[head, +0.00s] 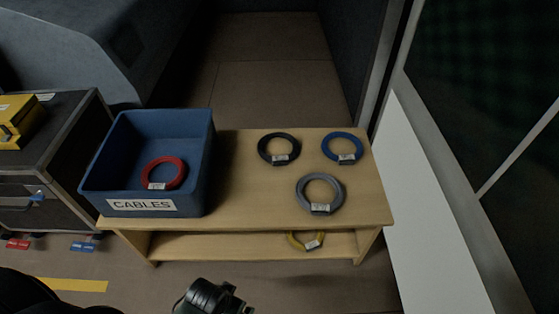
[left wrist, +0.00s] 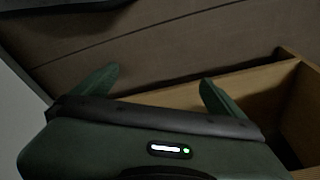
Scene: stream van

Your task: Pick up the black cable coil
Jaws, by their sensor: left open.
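The black cable coil (head: 279,148) lies flat on the top of the wooden bench (head: 235,185), toward its back, with a small white tag at its front. The coil does not show in the left wrist view. My left gripper (left wrist: 157,90) is open and empty, its two green fingers apart in front of the floor beside pale wooden boards. In the head view, a dark part of my arm shows at the bottom edge, in front of the bench and well apart from the coil; its fingertips cannot be made out. My right gripper is not in view.
A blue bin (head: 128,204) labelled CABLES holds a red coil (head: 178,180). A blue coil (head: 344,135) and grey coil (head: 336,203) lie right of the black one. A yellow coil (head: 294,243) lies on the lower shelf. A black case (head: 60,165) stands left.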

